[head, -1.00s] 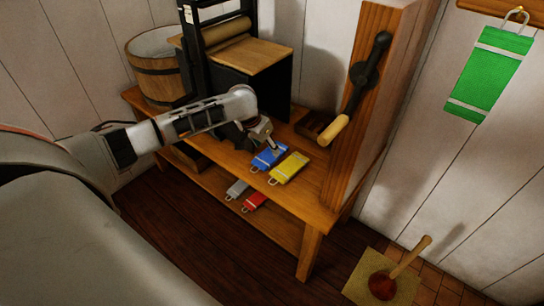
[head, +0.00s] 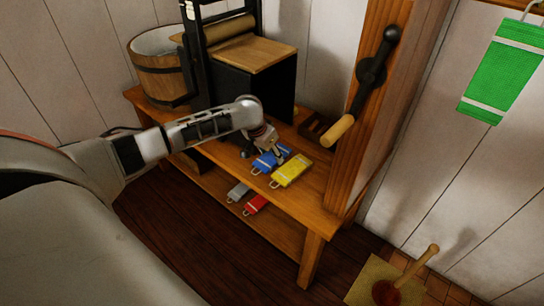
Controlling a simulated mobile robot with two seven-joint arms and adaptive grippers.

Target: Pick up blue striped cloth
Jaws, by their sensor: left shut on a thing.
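The blue striped cloth (head: 265,163) is folded, with a pale stripe and a loop at its front end. It is on the wooden bench top (head: 313,202), just left of the yellow cloth (head: 291,170). My left gripper (head: 273,152) reaches in from the left and is shut on the blue cloth at its back end. The fingers hide part of that end. I cannot tell whether the cloth is lifted off the bench. My right gripper is not in view.
A grey cloth (head: 238,191) and a red cloth (head: 255,204) lie on the lower shelf. A wooden bucket (head: 160,80) and a roller press (head: 250,60) stand behind. A crank (head: 368,80) juts from a post at right. A green cloth (head: 503,72) hangs on the wall.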

